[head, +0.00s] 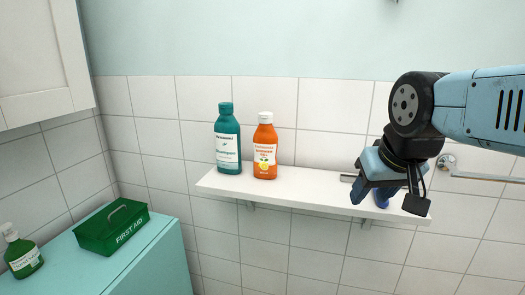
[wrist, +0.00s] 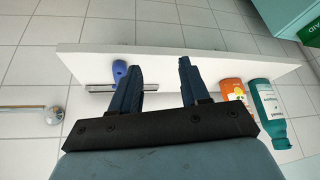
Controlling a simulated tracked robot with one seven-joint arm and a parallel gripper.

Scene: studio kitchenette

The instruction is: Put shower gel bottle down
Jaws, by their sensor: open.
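Two bottles stand upright side by side on the white wall shelf (head: 310,190): a teal one (head: 227,140) and an orange one with a white cap (head: 265,147). I cannot read which is the shower gel. In the wrist view the orange bottle (wrist: 232,90) and the teal bottle (wrist: 268,110) show to the right of the fingers. My gripper (wrist: 160,66) is open, with nothing between its fingers, over the shelf.
A squeegee with a blue handle (wrist: 119,70) lies on the shelf beside my left finger. A green first aid box (head: 113,227) and a green bottle (head: 21,252) stand on the turquoise cabinet (head: 150,262). A metal rail (head: 485,178) is on the right wall.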

